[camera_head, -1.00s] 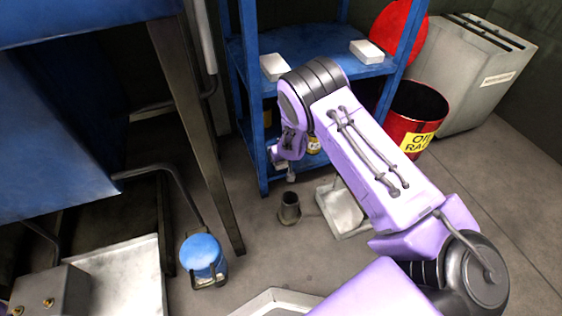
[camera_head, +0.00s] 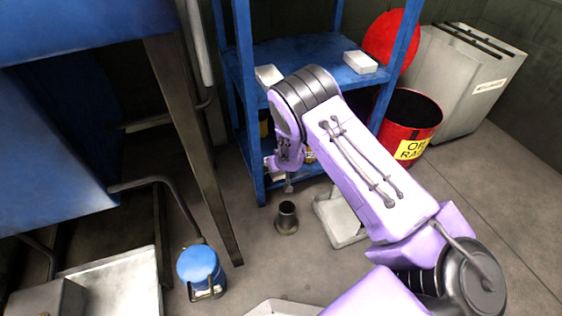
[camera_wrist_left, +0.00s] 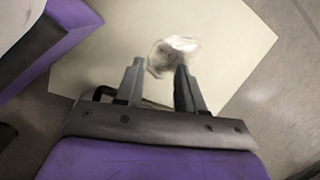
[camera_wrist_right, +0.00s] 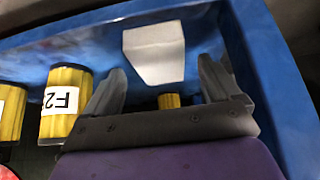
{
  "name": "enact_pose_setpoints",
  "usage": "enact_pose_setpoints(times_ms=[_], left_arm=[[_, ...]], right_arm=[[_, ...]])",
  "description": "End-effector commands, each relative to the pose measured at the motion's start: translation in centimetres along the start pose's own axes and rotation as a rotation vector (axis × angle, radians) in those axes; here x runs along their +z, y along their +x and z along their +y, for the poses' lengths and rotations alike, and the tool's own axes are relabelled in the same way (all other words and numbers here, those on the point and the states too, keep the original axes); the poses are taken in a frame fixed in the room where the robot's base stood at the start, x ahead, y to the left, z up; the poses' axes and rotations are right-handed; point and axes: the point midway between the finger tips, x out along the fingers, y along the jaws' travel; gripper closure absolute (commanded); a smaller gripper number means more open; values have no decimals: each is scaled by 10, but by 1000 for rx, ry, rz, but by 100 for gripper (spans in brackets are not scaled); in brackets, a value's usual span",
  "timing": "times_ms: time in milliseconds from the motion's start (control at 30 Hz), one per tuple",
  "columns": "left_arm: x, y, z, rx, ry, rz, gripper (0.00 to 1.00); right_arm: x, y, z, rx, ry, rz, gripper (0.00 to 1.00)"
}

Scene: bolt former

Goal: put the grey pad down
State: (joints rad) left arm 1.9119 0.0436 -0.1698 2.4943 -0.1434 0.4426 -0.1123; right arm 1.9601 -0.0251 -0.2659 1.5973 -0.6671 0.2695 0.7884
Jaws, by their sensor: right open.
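A pale grey pad (camera_wrist_right: 153,52) lies on a blue shelf surface in the right wrist view, just beyond and between my right gripper's fingertips. My right gripper (camera_wrist_right: 162,72) is open, its fingers spread to either side of the pad and apart from it. In the head view my right arm reaches to the blue rack and its fingers are hard to make out. My left gripper (camera_wrist_left: 158,75) is open above a pale flat surface (camera_wrist_left: 240,55); a crumpled-looking shiny whitish patch (camera_wrist_left: 173,55) shows beyond its fingers.
The blue rack (camera_head: 243,100) carries two white blocks (camera_head: 268,76) (camera_head: 360,62) on a shelf. Yellow cylinders (camera_wrist_right: 66,100) stand near my right gripper, close to the rack's blue wall (camera_wrist_right: 265,80). A red bin (camera_head: 412,125), small dark cup (camera_head: 287,216) and blue canister (camera_head: 198,268) stand on the floor.

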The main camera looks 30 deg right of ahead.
Motion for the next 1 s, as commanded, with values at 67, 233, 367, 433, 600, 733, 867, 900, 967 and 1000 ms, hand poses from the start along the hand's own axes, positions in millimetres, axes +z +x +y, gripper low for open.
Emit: enact_pose_setpoints(times_ms=[67,233,367,433,600,733,867,900,967,1000], left_arm=[[16,-21,7,26,4,-62,62],[0,-37,16,30,-146,78,62],[-14,-44,18,24,-246,189,62],[-19,-46,18,22,-281,228,62],[-25,-47,18,19,-317,267,62],[-25,-47,18,19,-318,268,62],[-25,-47,18,19,-317,268,62],[-25,-47,18,19,-317,267,62],[-25,-47,18,19,-317,267,62],[-25,-47,18,19,-317,267,62]], right_arm=[[-5,-25,0,2,-2,1,10],[-5,-70,0,1,-1,1,10],[-3,-92,0,1,0,0,10],[-3,-99,0,1,0,1,10],[0,-104,0,1,-2,0,10],[0,-104,0,1,-2,0,10],[0,-103,0,1,-2,0,10],[0,-103,0,1,-2,0,10],[0,-103,0,1,-1,0,10],[0,-103,0,1,-1,0,10]])
